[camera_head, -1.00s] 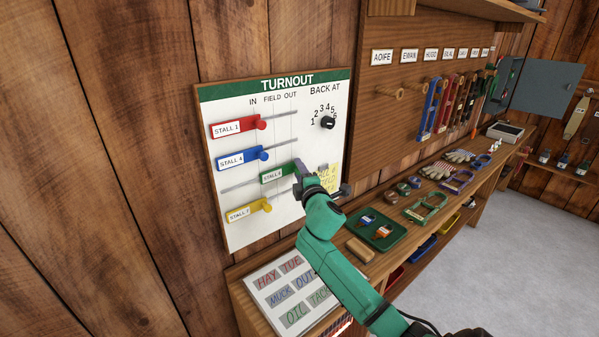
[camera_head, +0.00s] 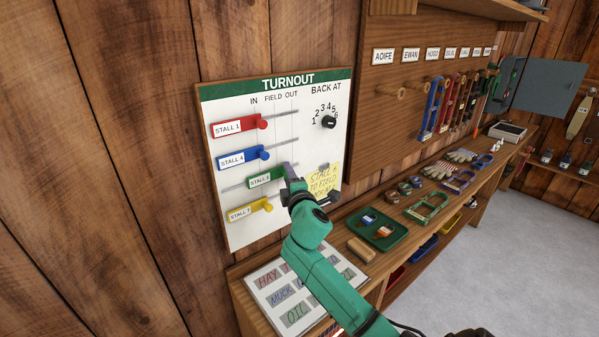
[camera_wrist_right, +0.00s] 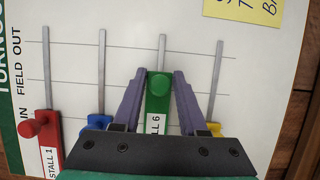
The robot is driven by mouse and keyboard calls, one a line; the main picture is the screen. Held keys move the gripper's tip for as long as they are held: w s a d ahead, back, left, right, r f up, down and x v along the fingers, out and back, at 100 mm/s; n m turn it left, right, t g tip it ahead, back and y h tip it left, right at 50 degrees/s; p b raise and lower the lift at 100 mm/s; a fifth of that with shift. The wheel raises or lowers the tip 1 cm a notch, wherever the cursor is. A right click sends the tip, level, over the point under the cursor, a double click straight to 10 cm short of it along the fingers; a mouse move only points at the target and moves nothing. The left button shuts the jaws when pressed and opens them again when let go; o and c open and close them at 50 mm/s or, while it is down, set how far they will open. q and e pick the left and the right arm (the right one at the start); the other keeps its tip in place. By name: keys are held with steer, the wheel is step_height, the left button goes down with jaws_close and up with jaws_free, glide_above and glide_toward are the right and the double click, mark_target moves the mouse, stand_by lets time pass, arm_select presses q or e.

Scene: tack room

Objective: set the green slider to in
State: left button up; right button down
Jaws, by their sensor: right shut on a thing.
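The green slider (camera_head: 266,178) sits on the third track of the white turnout board (camera_head: 240,236). Its handle is right of the line of the red, blue and yellow handles. My right gripper (camera_head: 288,174) is shut on the green slider's handle. In the right wrist view, the green slider (camera_wrist_right: 158,98) is between the two purple-grey fingers of my right gripper (camera_wrist_right: 159,78), with part of its label hidden by the gripper body. My left gripper is not in view.
The red slider (camera_head: 235,127) and blue slider (camera_head: 240,158) are above the green one, and the yellow slider (camera_head: 246,211) is just below. A dial (camera_head: 328,122) and yellow note (camera_head: 324,181) are to the right. A bench (camera_head: 372,278) with trays runs below.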

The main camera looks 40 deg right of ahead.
mark_target(263, 179)
steer(key=a, duration=0.7)
steer(key=shift+a+f, duration=0.1)
steer(key=c, duration=0.8)
jaws_free()
steer(key=shift+o, duration=0.6)
steer(key=shift+a, duration=0.15)
